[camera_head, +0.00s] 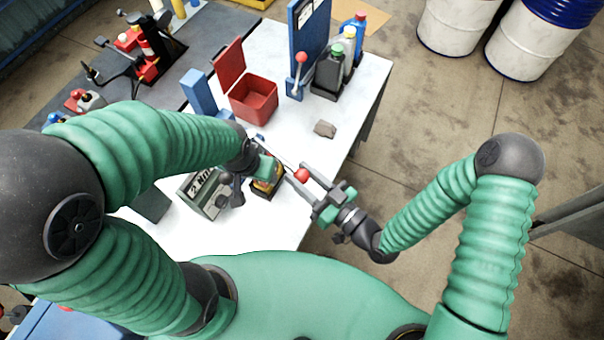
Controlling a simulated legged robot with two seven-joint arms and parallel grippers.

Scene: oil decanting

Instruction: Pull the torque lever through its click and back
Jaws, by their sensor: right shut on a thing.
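A red ball knob (301,175) sits between the fingers of my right gripper (298,173), which is shut on it at the front right edge of the white table. The knob appears to be the end of the torque lever; a thin rod runs from it up and left. A small dark and yellow device (268,186) stands just left of the knob. My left gripper (266,168) is over this device, partly hidden by its own wrist; its fingers cannot be made out clearly. A grey-green box with a lettered white face (201,184) stands left of the device.
Drums (455,25) stand on the floor at the back right.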

